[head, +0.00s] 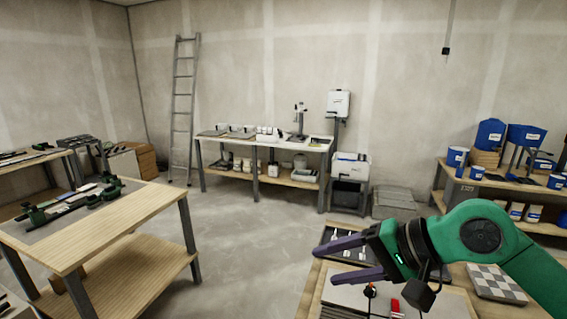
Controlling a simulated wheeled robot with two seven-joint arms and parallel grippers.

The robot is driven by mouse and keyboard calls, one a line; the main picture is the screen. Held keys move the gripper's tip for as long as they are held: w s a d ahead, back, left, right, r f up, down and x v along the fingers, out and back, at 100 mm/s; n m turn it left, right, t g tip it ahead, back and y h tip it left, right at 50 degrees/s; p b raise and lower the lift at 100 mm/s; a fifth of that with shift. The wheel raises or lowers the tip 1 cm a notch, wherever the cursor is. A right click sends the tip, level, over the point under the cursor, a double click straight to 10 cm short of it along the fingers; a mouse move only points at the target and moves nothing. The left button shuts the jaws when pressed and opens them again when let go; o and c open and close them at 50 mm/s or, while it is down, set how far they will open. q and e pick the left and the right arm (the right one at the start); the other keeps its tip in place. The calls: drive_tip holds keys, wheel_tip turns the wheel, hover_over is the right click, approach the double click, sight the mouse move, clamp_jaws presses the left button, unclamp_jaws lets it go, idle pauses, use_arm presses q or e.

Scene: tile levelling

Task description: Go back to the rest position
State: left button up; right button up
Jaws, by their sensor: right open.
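My right gripper (345,259) is at the lower right of the head view, on a green arm that comes in from the right edge. Its two purple fingers point left and are spread apart, with nothing between them. It is above a wooden table (308,297) that bears a grey board (345,293), a dark tray (342,236) and a checkered tile panel (494,283). A small red item (395,306) and a small black item with a red part (370,291) are on the board below the gripper. My left gripper is not in view.
A wooden workbench (150,207) with green tools stands at the left. A white-topped bench (262,143) and a ladder (183,110) are by the back wall. Shelves with blue buckets (490,134) stand at the right. The concrete floor (245,222) between the benches is clear.

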drive_tip(key=s+a+r+m+y, duration=0.2)
drive_tip(key=a+r+m+y, duration=0.1)
drive_tip(key=a+y, duration=0.25)
drive_tip(key=w+r+m+t+y, duration=0.35)
drive_tip(key=r+m+t, duration=0.4)
drive_tip(key=m, duration=0.75)
drive_tip(key=w+d+f+m+t+h, duration=0.2)
drive_tip(key=w+d+m+t+h, duration=0.3)
drive_tip(key=m, duration=0.6)
drive_tip(key=w+d+f+m+t+h, duration=0.1)
drive_tip(key=d+f+m+t+h, duration=0.2)
drive_tip(key=d+m+h, duration=0.65)
drive_tip(key=d+f+m+g+h, duration=0.4)
drive_tip(key=f+m+g, duration=0.1)
drive_tip(key=f+m, duration=0.9)
drive_tip(key=s+d+f+m+g, duration=0.1)
drive_tip(key=s+f+m+g, duration=1.1)
drive_tip(key=s+f, duration=0.95)
wheel_tip(320, 180, down, 30)
drive_tip(key=s+f+g+b, duration=0.1)
drive_tip(key=g+b, duration=0.1)
drive_tip(key=b, duration=0.4)
drive_tip(key=s+d+f+b, duration=0.3)
drive_tip(key=s+f+b, duration=0.2)
drive_tip(key=s+f, duration=1.2)
wheel_tip(320, 180, down, 3)
drive_tip(key=shift+s+r+g, duration=0.15)
drive_tip(key=shift+r+g, duration=0.05)
drive_tip(key=shift+g, duration=0.15)
